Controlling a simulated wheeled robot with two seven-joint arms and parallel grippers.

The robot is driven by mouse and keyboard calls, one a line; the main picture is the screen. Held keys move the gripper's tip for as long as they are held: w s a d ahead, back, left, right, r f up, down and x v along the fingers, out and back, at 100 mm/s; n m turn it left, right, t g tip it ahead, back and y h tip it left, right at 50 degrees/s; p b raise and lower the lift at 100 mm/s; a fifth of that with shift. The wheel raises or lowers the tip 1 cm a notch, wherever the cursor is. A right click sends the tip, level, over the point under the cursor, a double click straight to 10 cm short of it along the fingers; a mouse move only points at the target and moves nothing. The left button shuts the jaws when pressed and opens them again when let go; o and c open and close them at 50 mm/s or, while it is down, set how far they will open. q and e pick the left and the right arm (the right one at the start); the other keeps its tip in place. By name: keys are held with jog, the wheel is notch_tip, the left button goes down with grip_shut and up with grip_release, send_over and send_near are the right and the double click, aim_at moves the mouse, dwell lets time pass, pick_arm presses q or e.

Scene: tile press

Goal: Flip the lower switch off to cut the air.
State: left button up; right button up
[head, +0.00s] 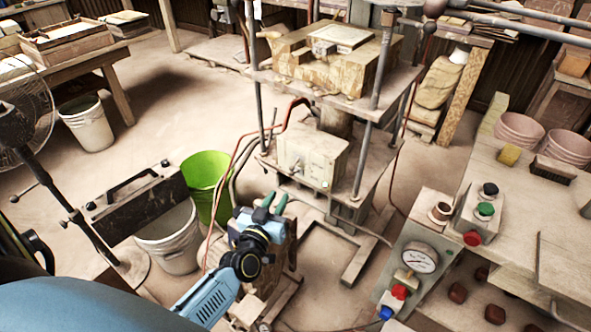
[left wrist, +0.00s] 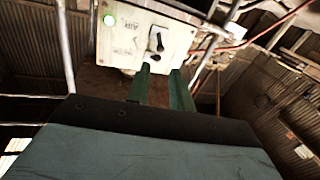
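A pale, worn switch box (head: 312,158) sits on the lower shelf of the press frame, with small switch parts on its front face. My left gripper (head: 275,202) is just below and left of the box. Its green fingers (left wrist: 161,74) are apart and empty, pointing at the box just below the switch. Contact is not clear. My right gripper is not in view.
A green bucket (head: 206,180) and a white bucket (head: 170,240) stand left of my left arm. Red hoses (head: 237,160) run beside the press. A bench (head: 540,215) at the right carries a gauge (head: 419,258) and push buttons. Open floor lies at the back left.

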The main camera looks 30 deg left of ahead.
aim_at(292, 172)
pick_arm(q)
jog(key=w, duration=0.3)
jog(key=w+a+b, duration=0.1)
jog(key=w, duration=0.3)
jog(key=w+a+b, duration=0.1)
jog(key=w, duration=0.2)
jog(key=shift+w+f, duration=0.1)
jog(key=shift+w, duration=0.3)
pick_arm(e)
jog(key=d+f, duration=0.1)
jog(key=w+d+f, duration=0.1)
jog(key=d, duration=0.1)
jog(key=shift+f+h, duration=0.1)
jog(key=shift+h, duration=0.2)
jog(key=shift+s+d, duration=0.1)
pick_arm(q)
grip_shut()
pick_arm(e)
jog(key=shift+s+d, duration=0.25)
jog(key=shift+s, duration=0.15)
